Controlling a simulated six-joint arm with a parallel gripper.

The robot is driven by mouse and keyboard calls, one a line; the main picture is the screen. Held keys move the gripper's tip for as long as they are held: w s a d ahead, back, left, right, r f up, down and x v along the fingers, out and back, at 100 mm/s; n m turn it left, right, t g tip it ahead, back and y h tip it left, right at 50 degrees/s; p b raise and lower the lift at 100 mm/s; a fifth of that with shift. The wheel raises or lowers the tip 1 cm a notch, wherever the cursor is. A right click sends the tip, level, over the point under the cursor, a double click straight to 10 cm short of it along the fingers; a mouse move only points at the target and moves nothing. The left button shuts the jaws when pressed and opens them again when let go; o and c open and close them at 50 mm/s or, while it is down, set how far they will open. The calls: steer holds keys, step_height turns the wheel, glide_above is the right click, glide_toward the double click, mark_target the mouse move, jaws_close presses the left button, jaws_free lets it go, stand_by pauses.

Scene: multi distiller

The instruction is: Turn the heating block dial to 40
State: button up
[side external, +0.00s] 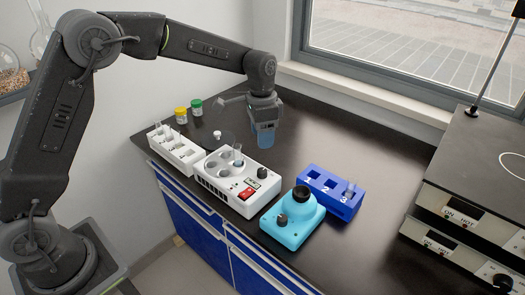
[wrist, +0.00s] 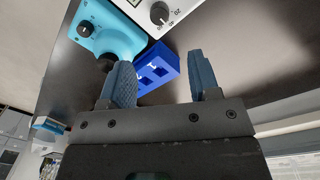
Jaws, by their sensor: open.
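The heating block (side external: 228,183) is a white box with round wells, a small tube in one well, a red switch and a small display. Its black dial (side external: 262,172) is on the top near the right end. The dial also shows at the top of the wrist view (wrist: 159,13), with printed numbers beside it; its setting is too small to read surely. My gripper (side external: 265,140) is above the bench, behind the heating block and apart from the dial. Its two blue fingers (wrist: 161,68) are spread with nothing between them.
A turquoise mixer (side external: 290,225) with a black cup and knob stands right of the block. Behind it is a blue numbered rack (side external: 330,193) holding a tube. A white tube rack (side external: 176,148) and two capped vials (side external: 188,110) are left. Hot plates (side external: 470,185) stand far right.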

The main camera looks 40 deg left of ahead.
steer(key=shift+r, duration=1.3)
steer(key=s+a+r+n+t, duration=0.2)
steer(key=s+r+n+t, duration=0.1)
steer(key=s+r, duration=0.95)
steer(key=s+a+f+n+t, duration=0.1)
steer(key=s+f+n, duration=0.1)
steer(key=s, duration=0.6)
steer(key=s+f+n+t, duration=0.1)
steer(key=s+f+t, duration=0.1)
steer(key=s, duration=0.6)
steer(key=shift+s+a+n+y, duration=0.3)
steer(key=shift+s+a+n, duration=0.05)
steer(key=shift+n, duration=0.05)
